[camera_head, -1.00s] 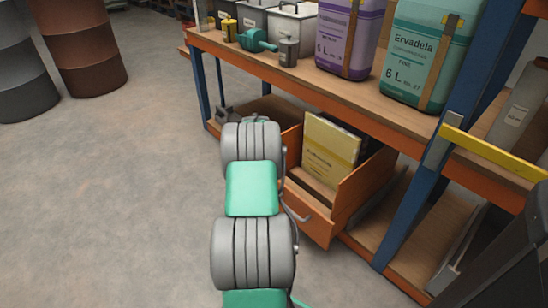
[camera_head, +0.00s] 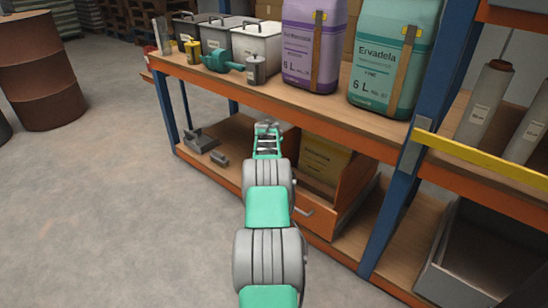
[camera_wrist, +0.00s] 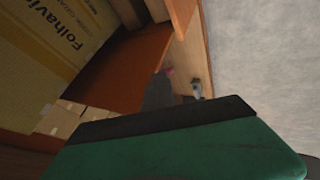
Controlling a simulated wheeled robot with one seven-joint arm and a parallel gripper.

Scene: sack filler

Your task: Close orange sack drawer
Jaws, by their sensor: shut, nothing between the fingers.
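The orange sack drawer (camera_head: 318,218) sits low in the rack, beneath the upper shelf. It stands partly open: its side wall shows and its front is close to the lower shelf edge. A yellow sack (camera_head: 325,158) stands inside, its top partly under the upper shelf; it also shows in the wrist view (camera_wrist: 60,50). A grey bar handle (camera_head: 300,212) is on the drawer front. My arm covers the drawer's left part. My gripper (camera_head: 267,127) is shut and empty at the drawer's left side, just below the upper shelf edge. Whether it touches the drawer cannot be told.
The upper shelf (camera_head: 200,75) holds a purple sack (camera_head: 310,45), a teal sack (camera_head: 393,60), bins and small tools. A blue post (camera_head: 390,215) stands right of the drawer. Grey tools lie on the lower shelf (camera_head: 230,165).

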